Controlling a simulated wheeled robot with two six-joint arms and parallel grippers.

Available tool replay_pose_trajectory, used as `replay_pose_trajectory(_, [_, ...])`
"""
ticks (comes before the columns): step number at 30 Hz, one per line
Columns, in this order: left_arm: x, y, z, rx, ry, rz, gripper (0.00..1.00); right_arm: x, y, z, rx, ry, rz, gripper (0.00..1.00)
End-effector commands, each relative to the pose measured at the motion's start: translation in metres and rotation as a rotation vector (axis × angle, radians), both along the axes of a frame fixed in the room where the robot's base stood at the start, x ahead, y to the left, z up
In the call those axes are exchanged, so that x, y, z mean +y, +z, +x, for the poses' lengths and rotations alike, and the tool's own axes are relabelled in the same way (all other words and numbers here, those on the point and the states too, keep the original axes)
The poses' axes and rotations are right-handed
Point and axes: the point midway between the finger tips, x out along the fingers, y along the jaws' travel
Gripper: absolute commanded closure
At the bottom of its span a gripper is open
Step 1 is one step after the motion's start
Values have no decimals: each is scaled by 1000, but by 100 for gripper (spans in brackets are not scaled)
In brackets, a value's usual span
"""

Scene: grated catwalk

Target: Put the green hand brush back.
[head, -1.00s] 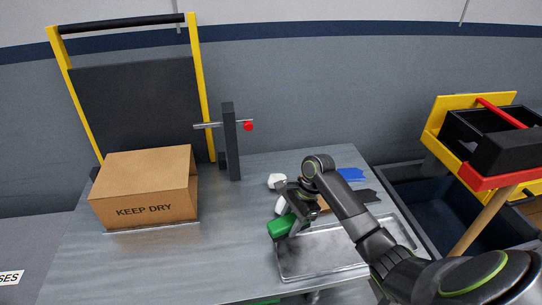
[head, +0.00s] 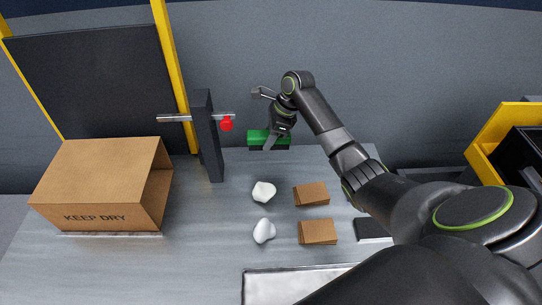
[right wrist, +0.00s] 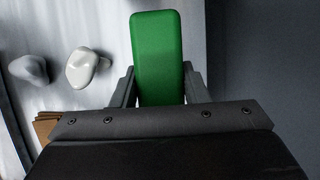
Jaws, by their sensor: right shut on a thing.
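The green hand brush (head: 256,136) is held up near the back edge of the table, its dark underside facing down. My right gripper (head: 273,128) is shut on it. In the right wrist view the green brush (right wrist: 157,55) sticks out between the two fingers. My left gripper is not in view.
A KEEP DRY carton (head: 100,185) stands at the left. White lumps (head: 264,191) and brown blocks (head: 312,194) lie mid-table. A metal tray (head: 252,284) is at the front. A yellow-framed rack (head: 490,140) stands at the right. Table between carton and lumps is clear.

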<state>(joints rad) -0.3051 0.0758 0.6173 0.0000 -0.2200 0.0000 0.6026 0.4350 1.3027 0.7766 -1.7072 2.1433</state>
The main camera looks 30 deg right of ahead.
Motion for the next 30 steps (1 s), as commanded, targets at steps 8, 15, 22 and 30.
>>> replay_pose_trajectory(8, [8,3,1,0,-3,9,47,0,-46,-1,4,2,1,81])
replay_pose_trajectory(15, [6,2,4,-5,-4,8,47,0,-77,-2,6,0,0,81])
replay_pose_trajectory(22, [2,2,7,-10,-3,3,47,0,-88,-1,1,2,-1,81])
replay_pose_trajectory(30, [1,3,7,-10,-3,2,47,0,-90,-1,2,2,-1,57])
